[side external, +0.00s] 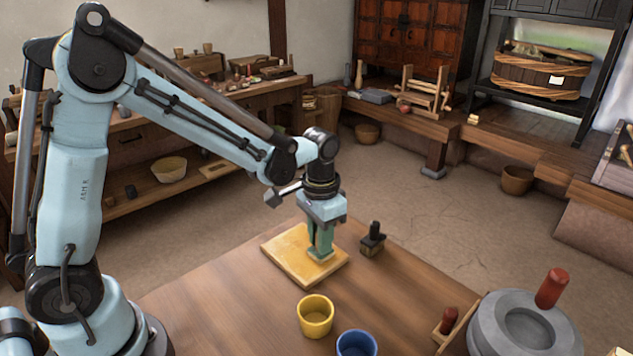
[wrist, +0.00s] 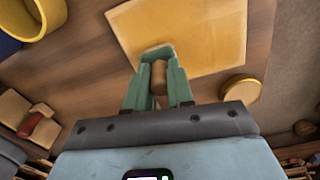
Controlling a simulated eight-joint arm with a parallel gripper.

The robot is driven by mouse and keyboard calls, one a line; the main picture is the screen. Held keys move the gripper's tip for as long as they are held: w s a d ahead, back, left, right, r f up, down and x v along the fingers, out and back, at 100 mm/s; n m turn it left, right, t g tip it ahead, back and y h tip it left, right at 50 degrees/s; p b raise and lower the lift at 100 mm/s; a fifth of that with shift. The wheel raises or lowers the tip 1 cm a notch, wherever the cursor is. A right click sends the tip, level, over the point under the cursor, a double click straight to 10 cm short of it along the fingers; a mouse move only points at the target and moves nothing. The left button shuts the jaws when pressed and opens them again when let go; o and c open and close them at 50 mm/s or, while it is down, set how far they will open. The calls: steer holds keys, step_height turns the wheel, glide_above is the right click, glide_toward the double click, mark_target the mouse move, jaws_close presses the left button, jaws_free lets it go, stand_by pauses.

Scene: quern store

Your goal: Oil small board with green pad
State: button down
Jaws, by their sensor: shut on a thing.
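The small board (side external: 285,252) is a flat, honey-yellow square lying on the brown table. It fills the upper middle of the wrist view (wrist: 200,35). My gripper (side external: 320,252) points down over the board's right part. Its green fingers, also in the wrist view (wrist: 157,70), are shut on a pad with a brown wooden handle (wrist: 159,78). The pad's lower face and colour are mostly hidden, and I cannot tell whether it touches the board. A second, dark-handled pad (side external: 372,240) stands on the table just right of the board.
A yellow cup (side external: 315,316) and a blue cup (side external: 356,343) stand in front of the board. A grey stone quern (side external: 520,325) with a red handle is at the right, beside a small red-handled wooden piece (side external: 447,322). The table's front left is clear.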

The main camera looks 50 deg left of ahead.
steer(key=d, duration=0.3)
steer(key=shift+d, duration=0.15)
step_height(320, 180, up, 8)
stand_by(0.5)
stand_by(0.5)
steer(key=w+d+r, duration=0.1)
steer(key=w+d, duration=0.2)
steer(key=w, duration=0.2)
steer(key=w+a+f, duration=0.1)
steer(key=a+f, duration=0.1)
steer(key=a, duration=0.1)
steer(key=w+a+f, duration=0.2)
steer(key=a, duration=0.1)
steer(key=w+a+f, duration=0.2)
steer(key=a, duration=0.1)
steer(key=shift+w+f, duration=0.1)
steer(key=shift+w, duration=0.05)
steer(key=shift+a+f, duration=0.2)
steer(key=shift+f, duration=1.9)
